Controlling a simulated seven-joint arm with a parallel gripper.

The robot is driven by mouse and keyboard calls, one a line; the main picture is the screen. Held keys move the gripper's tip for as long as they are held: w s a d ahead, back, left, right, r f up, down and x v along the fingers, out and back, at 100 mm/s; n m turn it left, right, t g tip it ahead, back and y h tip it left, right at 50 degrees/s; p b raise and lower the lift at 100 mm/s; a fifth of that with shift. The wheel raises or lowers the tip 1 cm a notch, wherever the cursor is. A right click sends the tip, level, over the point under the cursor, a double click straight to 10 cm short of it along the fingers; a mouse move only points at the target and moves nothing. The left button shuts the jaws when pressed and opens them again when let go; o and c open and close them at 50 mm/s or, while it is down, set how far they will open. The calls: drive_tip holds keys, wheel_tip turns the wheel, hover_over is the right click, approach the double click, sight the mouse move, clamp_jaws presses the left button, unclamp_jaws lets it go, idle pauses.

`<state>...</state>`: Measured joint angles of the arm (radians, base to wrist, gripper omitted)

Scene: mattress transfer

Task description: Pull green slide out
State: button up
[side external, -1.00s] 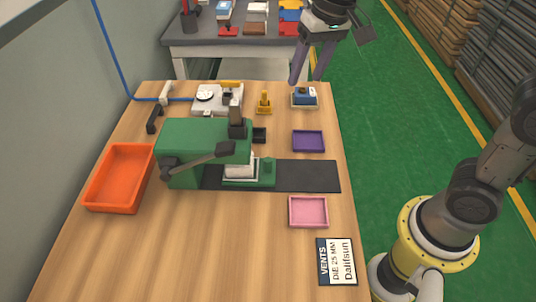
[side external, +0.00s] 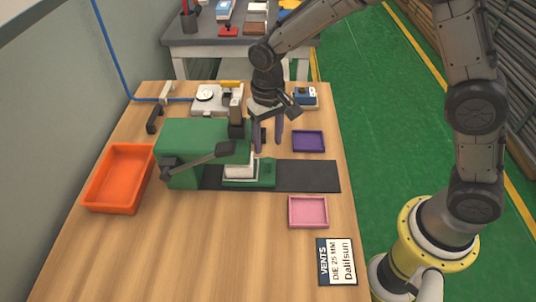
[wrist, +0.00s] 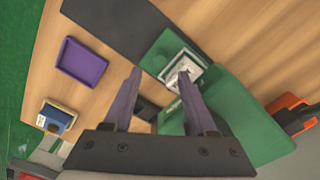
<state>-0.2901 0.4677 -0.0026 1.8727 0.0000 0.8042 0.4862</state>
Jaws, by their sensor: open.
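The green slide (side external: 266,171) sits at the foot of the green press (side external: 190,140), over the black strip, with a pale metal block (side external: 240,167) on it. In the wrist view the slide (wrist: 164,46) shows beyond my fingertips, with the pale block (wrist: 183,70) near the right fingertip. My gripper (side external: 268,147) points down beside the press, behind the slide as the side view sees it. It is open and empty, its two purple fingers apart (wrist: 159,73). I cannot tell whether a finger touches anything.
The black strip (side external: 310,177) runs clear to the right of the slide. A purple tray (side external: 308,141) and a pink tray (side external: 308,212) lie either side of it. An orange bin (side external: 118,180) stands left. A blue part in a small tray (side external: 305,97) sits behind.

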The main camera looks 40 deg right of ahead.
sight(268, 159)
wheel_tip(268, 159, down, 6)
drive_tip(key=shift+r, duration=0.1)
idle(0.4)
clamp_jaws()
idle(1.2)
